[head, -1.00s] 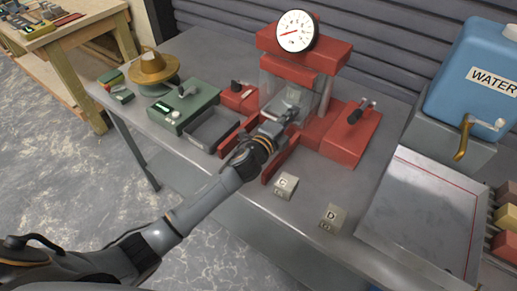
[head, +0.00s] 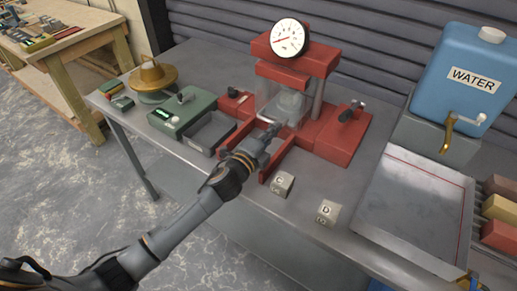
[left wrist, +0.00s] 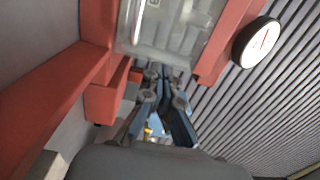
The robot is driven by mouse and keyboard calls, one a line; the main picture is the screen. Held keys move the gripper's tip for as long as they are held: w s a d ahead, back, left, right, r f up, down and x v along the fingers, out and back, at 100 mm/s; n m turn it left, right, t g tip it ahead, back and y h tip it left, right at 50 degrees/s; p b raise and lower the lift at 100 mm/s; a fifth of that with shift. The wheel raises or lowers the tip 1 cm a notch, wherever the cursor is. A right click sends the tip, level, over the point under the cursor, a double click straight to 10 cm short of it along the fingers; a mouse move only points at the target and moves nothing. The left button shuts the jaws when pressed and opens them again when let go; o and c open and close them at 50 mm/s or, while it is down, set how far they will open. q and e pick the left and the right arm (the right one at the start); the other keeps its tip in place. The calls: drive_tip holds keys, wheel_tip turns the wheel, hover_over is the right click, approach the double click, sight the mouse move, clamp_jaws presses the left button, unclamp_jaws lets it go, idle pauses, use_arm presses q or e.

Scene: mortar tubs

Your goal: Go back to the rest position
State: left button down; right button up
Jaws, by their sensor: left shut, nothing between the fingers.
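My left gripper (head: 273,131) is shut and empty at the front of the red press (head: 340,135), between its two low red rails. In the left wrist view its fingers (left wrist: 163,95) are together, pointing at the press's clear guard (left wrist: 178,25). Behind the guard in the head view is a pale block-like shape (head: 290,103), partly blurred by the guard. A grey cube marked C (head: 281,184) and one marked D (head: 328,213) stand on the metal table (head: 300,222) in front of the press. My right gripper is not in view.
A round dial (head: 289,38) tops the press. To the left are a green box (head: 182,113), a dark tray (head: 212,132) and a brass-coloured round piece (head: 153,76). A metal tray (head: 415,205) and a blue water tank (head: 465,75) stand right. The floor at left is open.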

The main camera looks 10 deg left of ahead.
use_arm(q)
drive_tip(key=s+a+f+n+y, duration=0.1)
drive_tip(key=s+a+n, duration=0.1)
drive_tip(key=s, duration=0.1)
drive_tip(key=s+a+f+n+g+y, duration=0.1)
drive_tip(key=s+a+n, duration=0.1)
drive_tip(key=s, duration=0.1)
drive_tip(key=s+a+f+n+y+b, duration=0.1)
drive_tip(key=s+a+n, duration=0.1)
drive_tip(key=s, duration=0.1)
drive_tip(key=shift+f+y, duration=0.4)
drive_tip(key=s+a+f+n+g+y, duration=0.15)
drive_tip(key=s+f+n+g, duration=0.3)
drive_tip(key=s, duration=0.45)
drive_tip(key=s+a+f+n+g, duration=0.25)
drive_tip(key=s+n+g, duration=0.2)
drive_tip(key=s, duration=0.45)
drive_tip(key=s+a+f+n+g+y, duration=0.1)
drive_tip(key=s+f+n+g, duration=0.3)
drive_tip(key=s, duration=0.5)
wheel_tip(320, 180, down, 24)
drive_tip(key=s+a+f+g, duration=0.2)
drive_tip(key=s+f, duration=1.6)
drive_tip(key=shift+a+n, duration=0.3)
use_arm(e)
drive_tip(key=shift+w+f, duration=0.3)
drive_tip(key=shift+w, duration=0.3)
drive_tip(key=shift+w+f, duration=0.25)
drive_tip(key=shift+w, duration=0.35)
